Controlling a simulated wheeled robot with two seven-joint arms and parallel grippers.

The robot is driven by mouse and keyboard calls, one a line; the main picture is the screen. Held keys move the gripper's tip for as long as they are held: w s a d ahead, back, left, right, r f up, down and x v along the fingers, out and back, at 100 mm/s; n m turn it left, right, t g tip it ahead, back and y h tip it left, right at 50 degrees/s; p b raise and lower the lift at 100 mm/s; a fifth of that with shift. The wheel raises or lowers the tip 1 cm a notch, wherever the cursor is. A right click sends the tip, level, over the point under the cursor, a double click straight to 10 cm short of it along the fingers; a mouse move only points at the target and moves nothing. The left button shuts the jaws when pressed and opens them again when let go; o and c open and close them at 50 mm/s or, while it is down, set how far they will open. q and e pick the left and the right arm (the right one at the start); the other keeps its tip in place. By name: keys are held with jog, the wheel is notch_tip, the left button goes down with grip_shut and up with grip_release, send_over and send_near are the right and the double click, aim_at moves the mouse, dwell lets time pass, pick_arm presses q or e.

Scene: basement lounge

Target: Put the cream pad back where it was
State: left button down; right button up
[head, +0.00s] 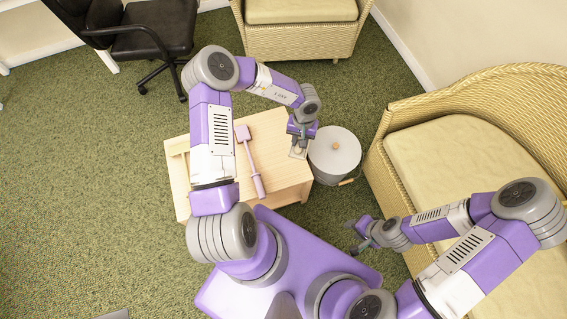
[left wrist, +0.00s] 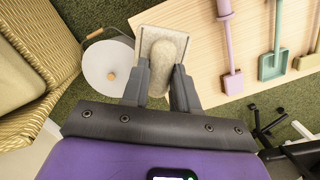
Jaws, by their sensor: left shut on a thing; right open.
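The cream pad (left wrist: 162,62) is a pale oval piece held between the fingers of my left gripper (left wrist: 160,88) in the left wrist view. In the head view my left gripper (head: 298,146) is over the right edge of the wooden table (head: 285,179), pointing down. A light grey rectangular tray (left wrist: 146,36) shows behind the pad; I cannot tell whether the pad touches it. In the head view the tray (head: 297,154) is mostly hidden by the gripper. My right gripper (head: 359,234) is open and empty, low beside the table and the wicker sofa.
A lidded pale bucket (head: 334,150) stands right of the table. A lilac shovel (head: 251,162) lies on the table; a green shovel (left wrist: 273,64) and a beige tool (left wrist: 311,59) lie beyond it. A wicker sofa (head: 430,150) is at right, a black chair (head: 150,30) at back left.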

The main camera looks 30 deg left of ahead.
pick_arm(q)
jog(key=a+f, duration=0.1)
jog(key=f, duration=0.4)
jog(key=a+f+n+b, duration=0.1)
jog(key=a+f, duration=0.1)
jog(key=f, duration=0.4)
jog(key=a+f+n+b, duration=0.1)
jog(key=a+f, duration=0.1)
jog(key=f, duration=0.3)
jog(key=shift+s+a+f, duration=0.1)
jog(key=shift+s+f, duration=0.15)
jog(key=shift+f, duration=0.05)
notch_tip(320, 180, down, 4)
jog(key=shift+r+b, duration=0.2)
jog(key=shift+b, duration=0.65)
jog(key=shift+r, duration=0.1)
jog(key=shift+f, duration=0.2)
jog(key=c, duration=0.9)
grip_release()
jog(key=shift+o, duration=0.2)
jog(key=shift+r, duration=0.1)
